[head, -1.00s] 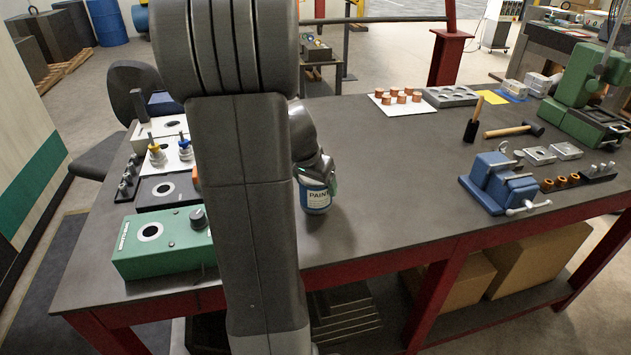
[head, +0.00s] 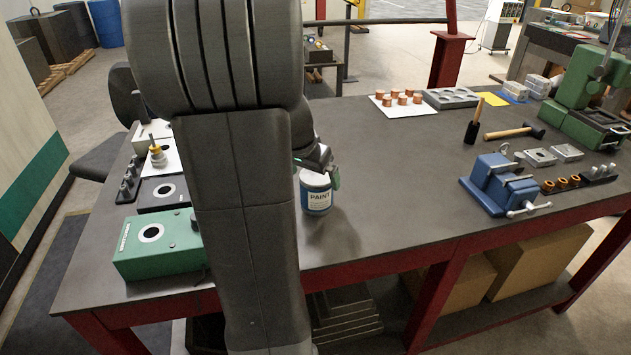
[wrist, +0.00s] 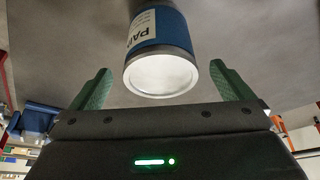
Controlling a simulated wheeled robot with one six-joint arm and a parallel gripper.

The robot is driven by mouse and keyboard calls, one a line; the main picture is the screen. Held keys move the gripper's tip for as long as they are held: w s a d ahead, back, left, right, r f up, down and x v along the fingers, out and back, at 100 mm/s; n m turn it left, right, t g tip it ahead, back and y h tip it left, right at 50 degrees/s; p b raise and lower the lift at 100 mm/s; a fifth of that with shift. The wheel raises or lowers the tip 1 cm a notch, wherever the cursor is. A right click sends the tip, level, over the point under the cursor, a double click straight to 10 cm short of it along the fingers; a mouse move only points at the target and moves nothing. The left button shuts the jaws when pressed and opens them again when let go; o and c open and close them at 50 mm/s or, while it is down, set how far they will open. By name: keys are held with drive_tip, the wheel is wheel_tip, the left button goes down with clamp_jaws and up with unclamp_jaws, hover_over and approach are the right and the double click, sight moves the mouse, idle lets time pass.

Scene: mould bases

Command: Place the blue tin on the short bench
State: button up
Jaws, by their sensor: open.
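The blue tin (head: 316,197), labelled PAINT, stands upright on the dark workbench top, just right of my arm in the head view. In the wrist view the tin (wrist: 160,52) shows its pale round end, with the blue side and white label behind it. My gripper (wrist: 161,88) is open, with one green finger on each side of the tin's near end and a gap on both sides. In the head view my gripper (head: 318,172) is at the tin's upper part, partly hidden by my arm. I cannot tell which surface is the short bench.
A green box (head: 160,246) with a round hole lies left of my arm. A blue vise (head: 500,186), a mallet (head: 512,131) and copper pieces (head: 400,97) on a white sheet are to the right. The bench top between tin and vise is clear. Another low bench (head: 318,55) stands behind.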

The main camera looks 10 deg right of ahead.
drive_tip(key=v, duration=0.7)
drive_tip(key=shift+r, duration=0.4)
